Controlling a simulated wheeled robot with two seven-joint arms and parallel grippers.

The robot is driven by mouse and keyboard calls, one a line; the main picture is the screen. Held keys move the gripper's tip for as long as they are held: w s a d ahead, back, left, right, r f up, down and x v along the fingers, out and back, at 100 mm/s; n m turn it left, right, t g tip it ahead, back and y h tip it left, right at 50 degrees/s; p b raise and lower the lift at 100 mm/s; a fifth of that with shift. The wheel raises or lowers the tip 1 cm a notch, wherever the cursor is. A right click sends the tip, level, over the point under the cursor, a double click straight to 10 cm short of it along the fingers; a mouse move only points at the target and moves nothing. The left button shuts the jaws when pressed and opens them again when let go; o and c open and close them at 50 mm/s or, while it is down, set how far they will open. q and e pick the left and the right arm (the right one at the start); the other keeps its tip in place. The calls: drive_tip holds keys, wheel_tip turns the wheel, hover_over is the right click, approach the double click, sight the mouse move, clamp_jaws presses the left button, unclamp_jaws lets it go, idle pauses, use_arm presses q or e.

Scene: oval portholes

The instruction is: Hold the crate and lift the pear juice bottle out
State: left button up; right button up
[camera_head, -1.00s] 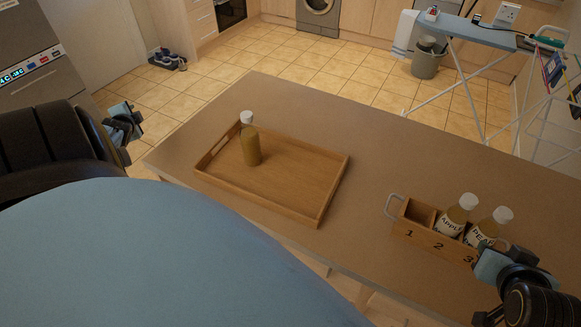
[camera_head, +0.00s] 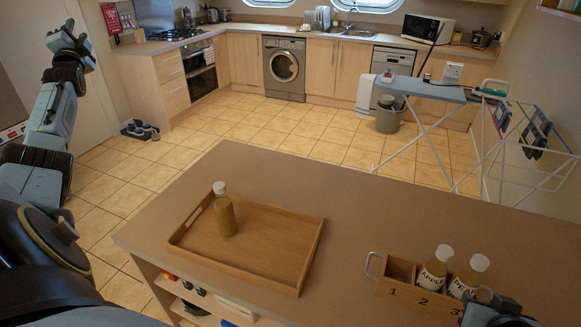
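The wooden crate (camera_head: 400,290) stands at the right of the table, its numbered compartments facing me and a grey handle at its left end. Compartment 1 is empty. The apple bottle (camera_head: 434,270) stands in compartment 2, and the pear juice bottle (camera_head: 468,277) stands in compartment 3. My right gripper (camera_head: 497,309) is at the crate's right end, partly cut off by the bottom edge; its fingers are not clear. My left gripper (camera_head: 68,37) is raised at the far left, away from the table; its opening is hard to judge.
A wooden tray (camera_head: 285,249) lies on the table (camera_head: 345,205) at the left, with a juice bottle (camera_head: 225,212) standing in it. The table between tray and crate is clear. A drying rack and ironing board stand behind the right side.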

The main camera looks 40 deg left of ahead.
use_arm(q)
drive_tip(key=w+d+f+h, duration=0.4)
drive_tip(key=w+d+f, duration=0.3)
drive_tip(key=w+f, duration=0.25)
drive_tip(key=w+d+f+h, duration=0.4)
drive_tip(key=w+d+f, duration=0.3)
drive_tip(key=w+f, duration=0.25)
drive_tip(key=w+d+f+g+h, duration=0.1)
drive_tip(key=w+d+f+h, duration=0.2)
drive_tip(key=w+d+f, duration=0.5)
drive_tip(key=n+g+h, duration=0.5)
drive_tip(key=g+h, duration=0.1)
drive_tip(key=h, duration=0.1)
hover_over(384, 266)
drive_tip(key=a, duration=0.2)
wheel_tip(384, 266, down, 10)
drive_tip(key=shift+n, duration=0.5)
drive_tip(key=s+d, duration=0.3)
drive_tip(key=shift+s, duration=0.1)
drive_tip(key=shift+g, duration=0.3)
drive_tip(key=x, duration=1.3)
drive_tip(key=shift+s+d+f, duration=0.1)
drive_tip(key=shift+d+f, duration=0.15)
drive_tip(key=shift+f, duration=0.05)
